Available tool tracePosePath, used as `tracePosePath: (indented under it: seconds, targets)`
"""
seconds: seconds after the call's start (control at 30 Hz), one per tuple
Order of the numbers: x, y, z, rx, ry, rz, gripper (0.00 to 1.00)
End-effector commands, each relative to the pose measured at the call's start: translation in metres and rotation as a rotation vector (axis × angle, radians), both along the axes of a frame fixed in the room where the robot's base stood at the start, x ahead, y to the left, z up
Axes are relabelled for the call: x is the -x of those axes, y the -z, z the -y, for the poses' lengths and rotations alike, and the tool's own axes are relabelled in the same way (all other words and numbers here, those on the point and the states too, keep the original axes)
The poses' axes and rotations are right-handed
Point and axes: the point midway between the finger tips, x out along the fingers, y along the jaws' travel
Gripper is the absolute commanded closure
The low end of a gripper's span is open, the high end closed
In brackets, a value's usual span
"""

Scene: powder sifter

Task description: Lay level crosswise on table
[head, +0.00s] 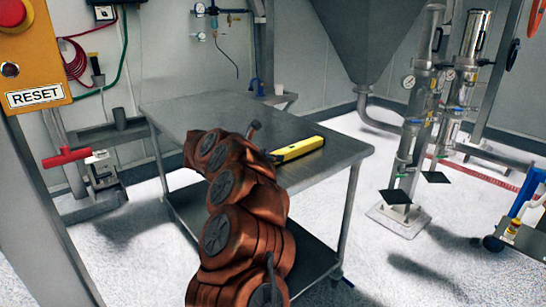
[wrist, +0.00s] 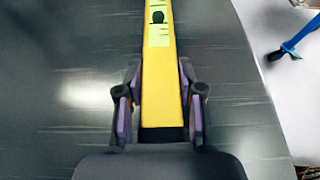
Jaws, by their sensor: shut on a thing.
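A yellow spirit level (head: 298,149) is over the grey metal table (head: 215,112), near its right side in the head view. In the wrist view the level (wrist: 161,80) runs from between the fingers up to the top edge, with its vial window showing. My gripper (wrist: 161,108) is shut on the level, one finger on each side. In the head view my orange-brown arm hides part of the table and most of the gripper. I cannot tell whether the level touches the table top or is slightly above it.
A yellow RESET panel (head: 35,60) is at the left. A grey hopper (head: 370,35) and steel cylinders (head: 420,110) stand beyond the table on the right.

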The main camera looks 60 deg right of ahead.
Motion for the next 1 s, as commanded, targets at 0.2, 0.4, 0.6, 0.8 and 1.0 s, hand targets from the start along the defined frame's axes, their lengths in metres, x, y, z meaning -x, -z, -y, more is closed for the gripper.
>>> tracePosePath:
  seconds: [0.2,0.4,0.6,0.8,1.0]
  targets:
    - [0.001,0.004,0.0,0.001,0.001,0.0,1.0]
    - [0.0,0.004,0.0,0.001,0.002,0.001,0.49]
    - [0.0,0.004,0.0,0.001,0.001,0.002,0.38]
    - [0.0,0.004,0.0,0.001,0.001,0.002,0.38]
    - [-0.005,-0.002,-0.013,0.001,-0.003,0.005,0.38]
